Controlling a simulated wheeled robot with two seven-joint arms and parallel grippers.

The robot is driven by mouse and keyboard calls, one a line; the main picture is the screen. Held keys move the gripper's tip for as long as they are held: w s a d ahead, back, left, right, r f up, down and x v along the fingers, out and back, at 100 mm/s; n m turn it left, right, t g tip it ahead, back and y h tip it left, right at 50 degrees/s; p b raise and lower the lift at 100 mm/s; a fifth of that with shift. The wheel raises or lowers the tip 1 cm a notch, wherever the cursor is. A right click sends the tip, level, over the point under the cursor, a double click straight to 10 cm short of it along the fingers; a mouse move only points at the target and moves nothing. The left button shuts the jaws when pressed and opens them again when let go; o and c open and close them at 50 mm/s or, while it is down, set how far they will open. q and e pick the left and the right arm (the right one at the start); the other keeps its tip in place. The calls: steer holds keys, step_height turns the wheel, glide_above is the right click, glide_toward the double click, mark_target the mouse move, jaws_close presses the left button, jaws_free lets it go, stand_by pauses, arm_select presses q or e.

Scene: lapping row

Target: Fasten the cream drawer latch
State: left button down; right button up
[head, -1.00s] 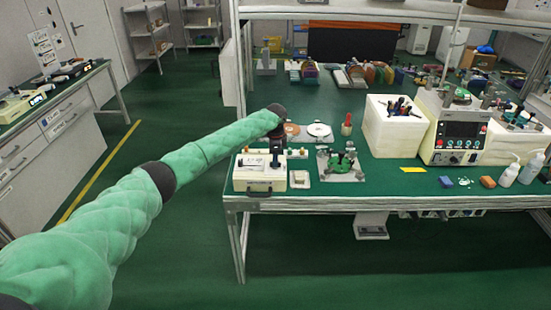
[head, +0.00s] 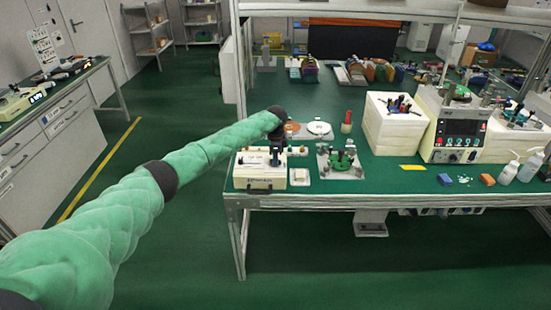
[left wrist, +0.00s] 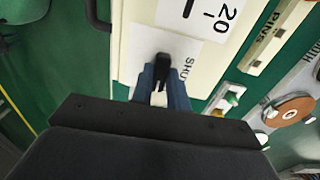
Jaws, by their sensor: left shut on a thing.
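The cream drawer box (head: 243,184) sits at the front left of the green workbench, with a dark handle (head: 260,187) on its front. A black latch lever (left wrist: 162,66) stands up at that label. My left gripper (left wrist: 162,82) is shut on the latch lever, with its two blue-grey fingers at either side. In the head view my left gripper (head: 276,155) is over the box top, small and dark. The lever's base is partly hidden by the fingers. My right gripper is not seen.
A small cream block (head: 300,176) and a metal fixture with green parts (head: 341,162) stand to the right of the box. Two discs (head: 318,128) and a red-topped item (head: 346,122) lie behind. A cream bin (head: 393,135) and an instrument (head: 453,128) stand further right.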

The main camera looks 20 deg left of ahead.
arm_select(q)
steer(key=shift+r, duration=0.1)
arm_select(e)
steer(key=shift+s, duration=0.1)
arm_select(q)
steer(key=shift+n, duration=0.4)
steer(key=shift+n+p, duration=0.6)
steer(key=shift+n, duration=0.1)
steer(key=n+p, duration=0.2)
steer(key=n, duration=0.2)
steer(key=shift+r, duration=0.1)
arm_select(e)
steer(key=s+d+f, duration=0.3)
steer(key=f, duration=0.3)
arm_select(q)
steer(key=n+p, duration=0.5)
steer(key=n, duration=0.4)
steer(key=shift+n+p, duration=0.3)
steer(key=shift+n, duration=0.1)
steer(key=shift+w+n+p, duration=0.1)
steer(key=shift+n+p, duration=0.35)
steer(key=shift+n, duration=0.55)
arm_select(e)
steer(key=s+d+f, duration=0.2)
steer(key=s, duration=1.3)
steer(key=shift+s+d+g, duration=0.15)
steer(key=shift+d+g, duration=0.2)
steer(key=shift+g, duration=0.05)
